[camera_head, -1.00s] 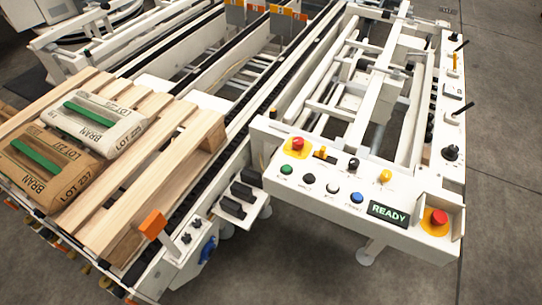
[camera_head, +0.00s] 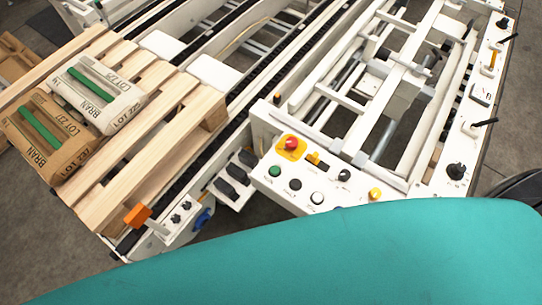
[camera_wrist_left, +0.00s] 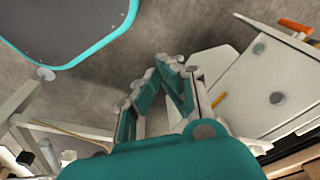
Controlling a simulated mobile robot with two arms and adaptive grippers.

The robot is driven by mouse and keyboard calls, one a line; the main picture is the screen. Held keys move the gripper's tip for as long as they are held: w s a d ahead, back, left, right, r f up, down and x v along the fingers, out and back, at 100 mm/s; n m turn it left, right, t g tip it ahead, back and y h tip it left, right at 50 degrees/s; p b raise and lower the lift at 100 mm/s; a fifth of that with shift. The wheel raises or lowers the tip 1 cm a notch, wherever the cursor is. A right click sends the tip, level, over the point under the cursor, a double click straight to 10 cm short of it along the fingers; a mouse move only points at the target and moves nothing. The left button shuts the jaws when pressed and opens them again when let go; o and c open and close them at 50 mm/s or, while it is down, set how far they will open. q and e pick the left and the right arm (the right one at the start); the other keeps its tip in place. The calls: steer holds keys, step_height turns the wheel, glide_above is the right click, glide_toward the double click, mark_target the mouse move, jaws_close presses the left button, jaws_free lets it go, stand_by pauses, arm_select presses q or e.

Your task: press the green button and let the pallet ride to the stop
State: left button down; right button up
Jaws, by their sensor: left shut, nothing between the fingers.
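The green button (camera_head: 275,171) is on the white control panel (camera_head: 262,125), at the left end of its lower row, uncovered. The wooden pallet (camera_head: 152,168) lies on the conveyor at the left with a brown bag (camera_head: 50,135) and a white bag (camera_head: 98,92) on it. My left gripper shows in the left wrist view (camera_wrist_left: 168,88), its fingertips together and empty, above grey floor beside a white machine part. In the head view my teal arm covers the foreground; no fingers show there. Which part is the stop, I cannot tell.
A red button (camera_head: 290,143) on a yellow plate stands above the green one. Black (camera_head: 295,185) and white (camera_head: 317,198) buttons are to its right. An orange block (camera_head: 137,215) is at the pallet's near corner. My arm hides the panel's lower right part.

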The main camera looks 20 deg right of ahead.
arm_select(q)
steer(key=w+d+r+t+p, duration=0.1)
steer(key=w+d+r+p, duration=0.2)
steer(key=r, duration=0.9)
steer(key=w+d+r+n+h+p, duration=0.15)
steer(key=w+r+p, duration=0.3)
steer(key=r, duration=0.75)
steer(key=w+d+r+t+y+p, duration=0.1)
steer(key=w+d+r+p, duration=0.3)
steer(key=r, duration=0.8)
steer(key=w+d+n+t+h+p, duration=0.1)
steer(key=w+d+h, duration=0.1)
steer(key=d, duration=0.9)
steer(key=w+d+t+h+p, duration=0.1)
steer(key=w+d, duration=0.4)
steer(key=d, duration=0.7)
steer(key=shift+w+d+r+n+t+h, duration=0.3)
steer(key=shift+t+h, duration=0.2)
steer(key=shift+h, duration=0.65)
steer(key=shift+s+f, duration=0.1)
